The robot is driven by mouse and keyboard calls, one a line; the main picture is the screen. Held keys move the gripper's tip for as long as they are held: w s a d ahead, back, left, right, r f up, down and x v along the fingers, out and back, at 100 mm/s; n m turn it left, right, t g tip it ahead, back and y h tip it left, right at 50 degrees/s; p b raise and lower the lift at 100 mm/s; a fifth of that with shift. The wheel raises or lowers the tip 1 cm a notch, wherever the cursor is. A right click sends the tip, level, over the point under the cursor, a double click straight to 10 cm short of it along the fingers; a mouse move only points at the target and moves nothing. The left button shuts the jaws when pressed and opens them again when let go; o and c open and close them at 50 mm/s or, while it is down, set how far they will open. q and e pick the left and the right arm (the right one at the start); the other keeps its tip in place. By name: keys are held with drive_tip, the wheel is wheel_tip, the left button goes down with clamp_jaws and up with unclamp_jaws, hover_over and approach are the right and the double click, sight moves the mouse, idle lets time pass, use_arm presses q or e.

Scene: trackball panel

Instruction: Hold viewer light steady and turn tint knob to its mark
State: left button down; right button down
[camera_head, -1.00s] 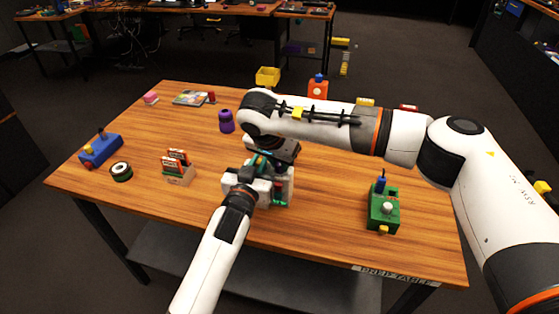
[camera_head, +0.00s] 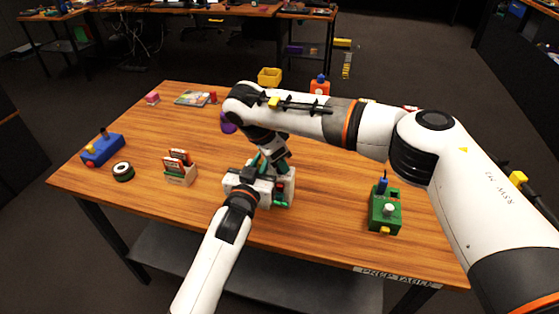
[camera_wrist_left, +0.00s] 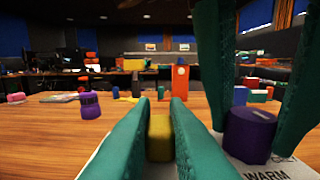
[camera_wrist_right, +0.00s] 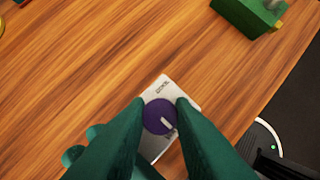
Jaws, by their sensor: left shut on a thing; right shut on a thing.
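The viewer light shows as a pale panel (camera_wrist_right: 165,90) in the right wrist view; my arms mostly hide it in the head view. Its purple tint knob (camera_wrist_right: 158,117) has a white pointer line aimed at the lower right in the right wrist view. The knob (camera_wrist_left: 250,135) stands by the lettering WARM in the left wrist view. My right gripper (camera_wrist_right: 159,101) reaches down and is shut on the knob. My left gripper (camera_wrist_left: 161,100) is shut on a yellow part (camera_wrist_left: 160,138), beside and left of the knob. The mark for the knob cannot be made out.
A green box (camera_head: 384,212) with a blue peg stands at the right. A purple object (camera_head: 227,123) is partly behind my right arm. The table's (camera_head: 330,240) front strip is clear.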

idle(0.3)
drive_tip(key=c, duration=1.5)
unclamp_jaws()
drive_tip(key=shift+r, duration=0.15)
drive_tip(key=v, duration=1.1)
drive_tip(key=shift+a+r, duration=0.2)
drive_tip(key=shift+r, duration=0.15)
drive_tip(key=shift+w+d+r+v, duration=0.1)
drive_tip(key=shift+d+v, duration=0.05)
drive_tip(key=shift+v, duration=1.65)
drive_tip(key=shift+w+d+r+v, duration=0.1)
drive_tip(key=shift+d+v, duration=0.05)
drive_tip(key=shift+v, duration=1.65)
drive_tip(key=shift+d+v, duration=0.15)
drive_tip(key=shift+v, duration=1.65)
